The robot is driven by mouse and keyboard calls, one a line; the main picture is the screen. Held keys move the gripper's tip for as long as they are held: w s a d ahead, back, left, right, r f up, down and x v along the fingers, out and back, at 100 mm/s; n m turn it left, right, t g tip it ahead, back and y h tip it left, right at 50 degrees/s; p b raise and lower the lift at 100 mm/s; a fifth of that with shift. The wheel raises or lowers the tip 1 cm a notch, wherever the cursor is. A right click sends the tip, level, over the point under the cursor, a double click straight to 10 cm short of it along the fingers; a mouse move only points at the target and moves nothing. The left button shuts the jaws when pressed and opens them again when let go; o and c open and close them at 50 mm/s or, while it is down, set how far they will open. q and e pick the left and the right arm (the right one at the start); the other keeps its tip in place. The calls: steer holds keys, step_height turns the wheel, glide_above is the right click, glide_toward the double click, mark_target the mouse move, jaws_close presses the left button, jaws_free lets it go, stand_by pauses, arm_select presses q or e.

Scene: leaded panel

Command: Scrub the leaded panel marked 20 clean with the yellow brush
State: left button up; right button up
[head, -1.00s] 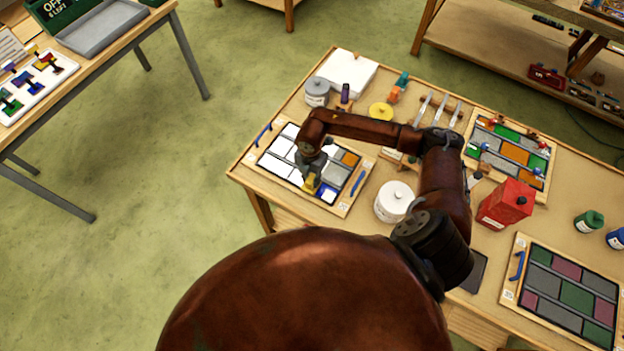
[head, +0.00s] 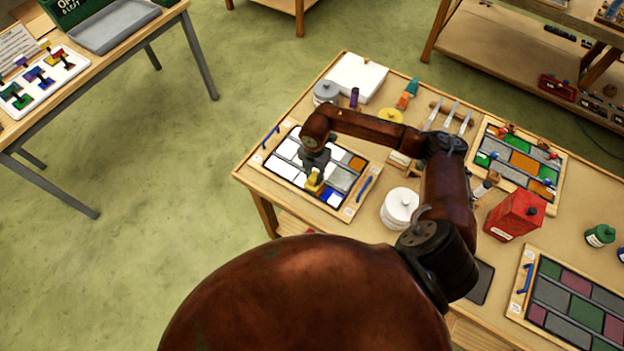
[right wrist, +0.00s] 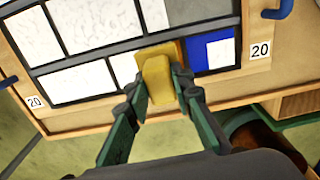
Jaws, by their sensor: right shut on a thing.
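The leaded panel marked 20 (head: 270,153) lies on the wooden table in the head view, with white, grey, orange and blue panes in dark lead lines and blue handles. In the right wrist view the panel (right wrist: 90,122) shows a 20 label at each side. Several panes are coated whitish; the blue pane (right wrist: 197,58) has a white patch. My right gripper (right wrist: 160,98) is shut on the yellow brush (right wrist: 158,80), which is over the near row just left of the blue pane and looks to be touching the panel. My left gripper does not show.
A white lidded tub (head: 399,208) stands right of the panel. A red can (head: 514,215), a second coloured panel (head: 518,160) and a third panel (head: 575,303) lie farther right. A grey jar (head: 326,92) and white pad (head: 357,77) are behind.

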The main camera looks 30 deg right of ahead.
steer(key=shift+w+d, duration=0.3)
steer(key=shift+d, duration=0.25)
steer(key=shift+w+d+b, duration=0.35)
steer(key=shift+d, duration=0.35)
steer(key=shift+w+d+b, duration=0.3)
steer(key=shift+d, duration=0.35)
steer(key=shift+w+d+b, duration=0.3)
steer(key=shift+w+d, duration=0.05)
steer(key=shift+d, duration=0.35)
steer(key=shift+w+d+b, duration=0.25)
steer(key=shift+w+d, duration=0.1)
steer(key=shift+d, duration=0.35)
steer(key=shift+w+d+b, duration=0.3)
steer(key=shift+w+d, duration=0.05)
steer(key=shift+d, duration=0.3)
steer(key=shift+w+d+b, duration=0.3)
steer(key=shift+w+d, duration=0.05)
steer(key=shift+d, duration=0.3)
steer(key=shift+d, duration=0.1)
